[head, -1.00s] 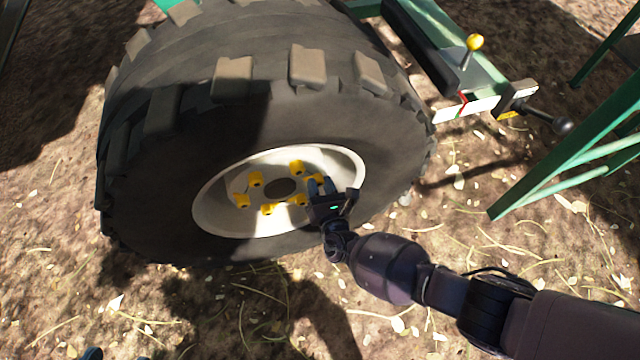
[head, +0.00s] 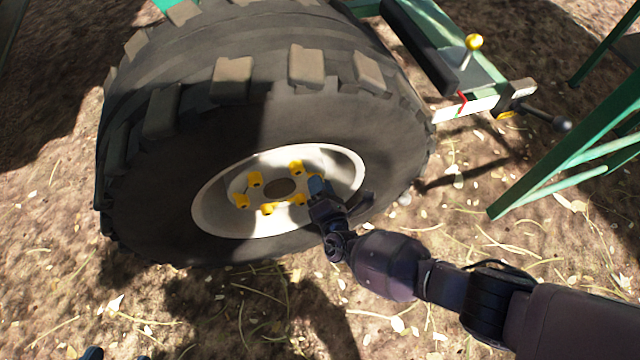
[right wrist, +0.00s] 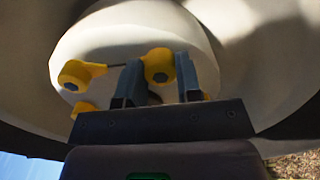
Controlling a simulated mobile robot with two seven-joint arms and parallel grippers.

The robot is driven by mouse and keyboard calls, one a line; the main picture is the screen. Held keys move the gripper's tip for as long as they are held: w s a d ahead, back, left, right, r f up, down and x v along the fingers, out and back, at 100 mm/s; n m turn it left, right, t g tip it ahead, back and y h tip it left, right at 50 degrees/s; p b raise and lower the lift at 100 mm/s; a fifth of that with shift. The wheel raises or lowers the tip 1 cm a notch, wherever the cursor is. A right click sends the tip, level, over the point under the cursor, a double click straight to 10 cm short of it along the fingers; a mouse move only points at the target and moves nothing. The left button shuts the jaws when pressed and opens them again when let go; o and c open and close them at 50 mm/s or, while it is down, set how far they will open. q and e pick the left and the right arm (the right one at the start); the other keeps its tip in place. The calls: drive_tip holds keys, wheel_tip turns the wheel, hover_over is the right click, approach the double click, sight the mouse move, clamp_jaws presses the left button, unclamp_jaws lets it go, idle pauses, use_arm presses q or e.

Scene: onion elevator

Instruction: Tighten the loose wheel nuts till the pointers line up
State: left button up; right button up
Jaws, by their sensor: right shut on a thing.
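The wheel's pale rim (head: 345,172) carries a ring of yellow wheel nuts with pointers around a dark hub hole. Nuts show at the upper left (head: 255,179), top (head: 296,167), left (head: 241,201), bottom (head: 268,208) and lower right (head: 299,199). My right gripper (head: 318,186) is at the rim's right side, shut on a yellow nut that its fingers hide in the head view. In the right wrist view this held nut (right wrist: 159,66) shows between the two fingers. Another nut with its pointer (right wrist: 78,74) lies to its left.
The big black tyre (head: 150,190) with chunky treads surrounds the rim. Green bars (head: 560,160) rise at the right. The ground in front is open soil with straw and leaves.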

drive_tip(key=shift+m, duration=0.3)
idle(0.4)
use_arm(q)
drive_tip(key=shift+s, duration=0.15)
use_arm(e)
drive_tip(key=o, duration=0.9)
drive_tip(key=shift+o, duration=0.2)
drive_tip(key=shift+s, duration=0.15)
use_arm(q)
drive_tip(key=shift+d+f+m+g+p, duration=0.3)
drive_tip(key=shift+g+p, duration=0.3)
drive_tip(key=shift+p, duration=0.55)
use_arm(e)
drive_tip(key=v, duration=1)
drive_tip(key=shift+s+d, duration=0.15)
drive_tip(key=shift+s, duration=0.15)
use_arm(q)
drive_tip(key=shift+r, duration=0.15)
